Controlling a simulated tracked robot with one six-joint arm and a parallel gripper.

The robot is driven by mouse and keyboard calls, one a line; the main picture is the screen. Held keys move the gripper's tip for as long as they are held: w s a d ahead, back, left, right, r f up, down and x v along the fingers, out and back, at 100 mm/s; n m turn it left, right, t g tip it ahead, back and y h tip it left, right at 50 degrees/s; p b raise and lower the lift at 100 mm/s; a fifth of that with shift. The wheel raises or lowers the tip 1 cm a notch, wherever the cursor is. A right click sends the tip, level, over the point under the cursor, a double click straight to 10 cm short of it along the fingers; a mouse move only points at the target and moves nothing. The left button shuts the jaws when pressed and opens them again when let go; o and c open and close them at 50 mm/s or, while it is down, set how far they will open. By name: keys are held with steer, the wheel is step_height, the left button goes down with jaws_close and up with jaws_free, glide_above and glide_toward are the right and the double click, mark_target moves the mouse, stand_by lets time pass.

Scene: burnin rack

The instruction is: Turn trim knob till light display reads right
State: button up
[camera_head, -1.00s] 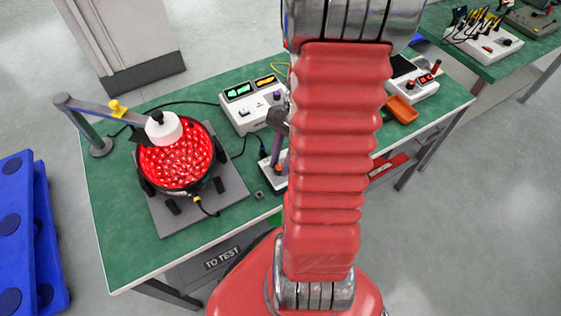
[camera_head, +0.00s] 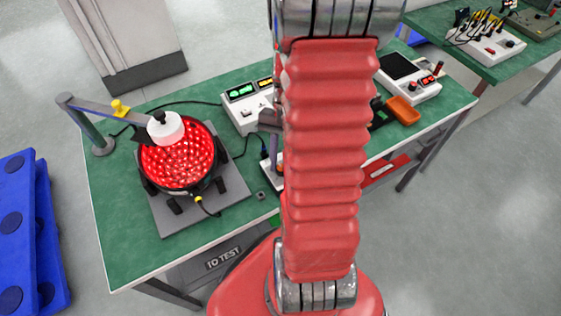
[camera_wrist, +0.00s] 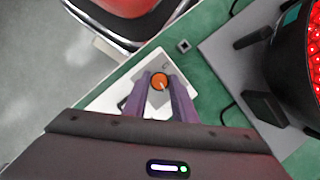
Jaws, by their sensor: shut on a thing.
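In the wrist view an orange trim knob (camera_wrist: 159,80) with a pale pointer mark sits on a white box (camera_wrist: 107,99). My gripper (camera_wrist: 159,88) has its two purple fingers on either side of the knob and is shut on it. In the head view the box (camera_head: 265,172) shows only at its left end; my arm hides the knob. A white meter unit (camera_head: 244,119) behind it has a green lit display (camera_head: 240,92) and an amber one (camera_head: 265,82). Their digits are too small to read.
A round lamp (camera_head: 180,165) with many lit red lights stands on a grey plate (camera_head: 168,222) at left, a white-topped sensor (camera_head: 165,128) on a bracket over it. An orange tray (camera_head: 403,111) and a white instrument (camera_head: 412,90) are at right. A cable runs near the box.

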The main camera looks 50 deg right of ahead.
steer(key=shift+w+d, duration=0.15)
steer(key=o, duration=1)
steer(key=v, duration=1.3)
steer(key=shift+r, duration=0.35)
